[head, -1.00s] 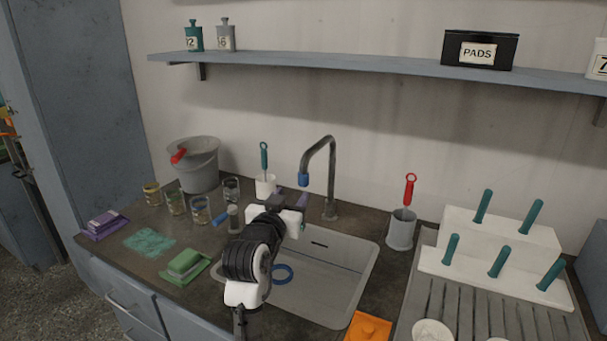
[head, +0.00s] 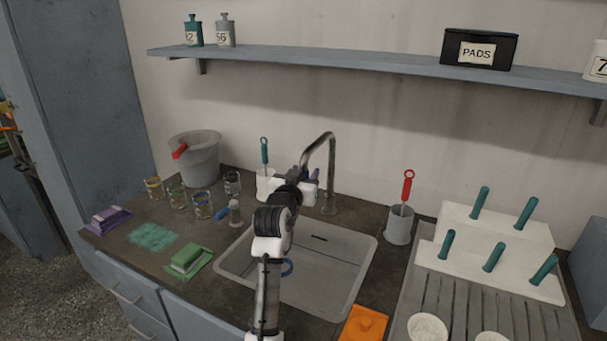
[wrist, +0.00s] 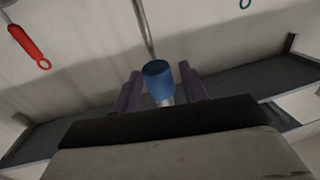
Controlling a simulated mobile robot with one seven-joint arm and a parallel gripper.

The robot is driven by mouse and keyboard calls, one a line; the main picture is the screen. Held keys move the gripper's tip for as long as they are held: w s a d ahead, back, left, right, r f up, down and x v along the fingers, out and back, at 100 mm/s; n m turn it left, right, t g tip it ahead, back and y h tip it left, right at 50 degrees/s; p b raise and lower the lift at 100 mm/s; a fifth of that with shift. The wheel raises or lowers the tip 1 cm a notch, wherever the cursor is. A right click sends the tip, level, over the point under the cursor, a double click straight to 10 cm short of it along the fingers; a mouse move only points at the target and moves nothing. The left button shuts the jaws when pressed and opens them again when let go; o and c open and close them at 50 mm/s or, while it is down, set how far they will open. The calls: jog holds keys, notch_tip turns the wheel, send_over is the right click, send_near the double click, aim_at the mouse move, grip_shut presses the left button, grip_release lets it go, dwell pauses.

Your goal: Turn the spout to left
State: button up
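The spout (head: 332,165) is a grey hooked pipe rising behind the sink and bending over to the left. Its blue tip is hidden behind my gripper (head: 304,174) in the head view. In the wrist view the blue tip (wrist: 158,74) shows between the two purple fingers of my gripper (wrist: 159,82), with the grey pipe (wrist: 144,28) running up beyond it. The fingers stand apart on either side of the tip, with a narrow gap visible at each side. My gripper looks open around the tip, not clamped on it.
The sink (head: 335,275) lies below my arm. A white holder (head: 265,184) with a teal-handled brush stands left of my gripper. A grey cup (head: 399,226) with a red-handled brush is right of the spout. The shelf (head: 380,66) runs above.

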grip_shut()
jog(key=shift+a, duration=0.15)
